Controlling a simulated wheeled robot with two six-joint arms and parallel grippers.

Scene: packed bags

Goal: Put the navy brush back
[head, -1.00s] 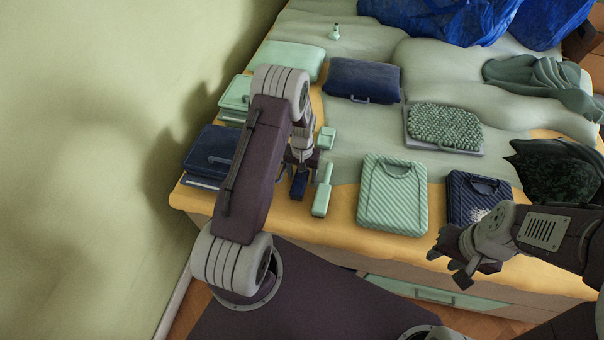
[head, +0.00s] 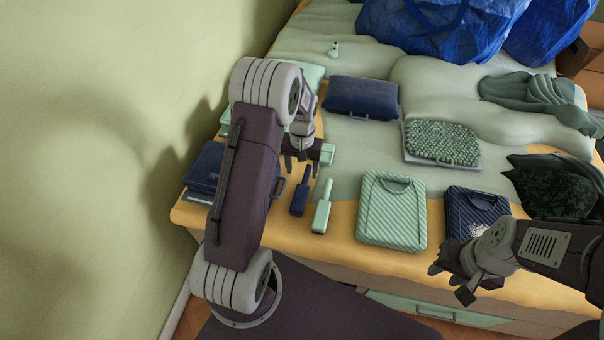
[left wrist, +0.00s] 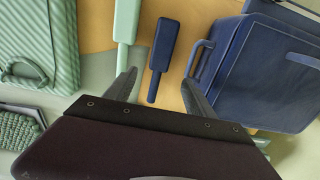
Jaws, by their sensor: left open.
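The navy brush (head: 300,199) lies on the yellow cloth at the left end of the bed, just left of the mint brush (head: 321,209), apart from it. It also shows in the left wrist view (left wrist: 163,47), its thin handle pointing toward my gripper. My left gripper (head: 302,166) is open and empty beyond the handle end; in the left wrist view its two fingers (left wrist: 160,92) stand apart on either side of the handle tip, touching nothing I can see. My right gripper (head: 451,282) is by the front edge near the navy striped bag; its fingers are unclear.
A navy case (head: 205,165) stands left of the brush, partly behind my left arm. A mint striped bag (head: 391,240) and a navy striped bag (head: 473,206) lie to the right. The wall (head: 90,150) bounds the left.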

